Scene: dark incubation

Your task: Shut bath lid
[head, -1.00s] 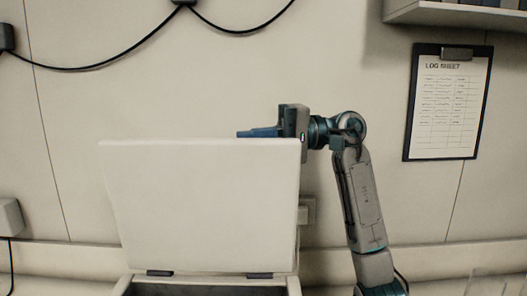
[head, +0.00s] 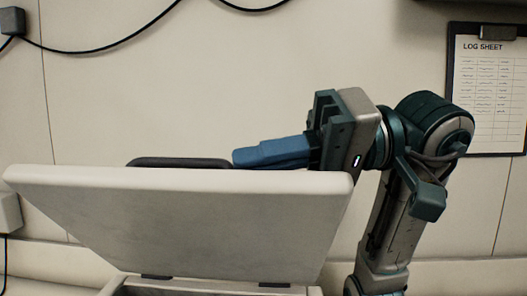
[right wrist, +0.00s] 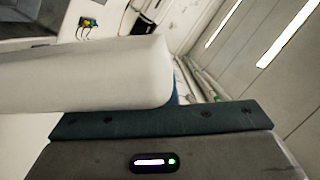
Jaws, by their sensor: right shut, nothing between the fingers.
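The bath lid (head: 190,220) is a pale, thick panel hinged at its lower edge on the bath (head: 205,291), of which only the top rim shows. The lid stands open and tilts toward me. A dark handle (head: 180,162) shows behind its upper edge. My right gripper (head: 245,156) is shut and empty, its blue fingers lying along the top edge behind the lid, beside the handle. In the right wrist view the lid's edge (right wrist: 90,72) covers the fingers; whether they touch it is hard to tell. My left gripper is not in view.
A log sheet clipboard (head: 488,90) hangs on the wall at the right. Black cables (head: 110,58) run along the wall at upper left.

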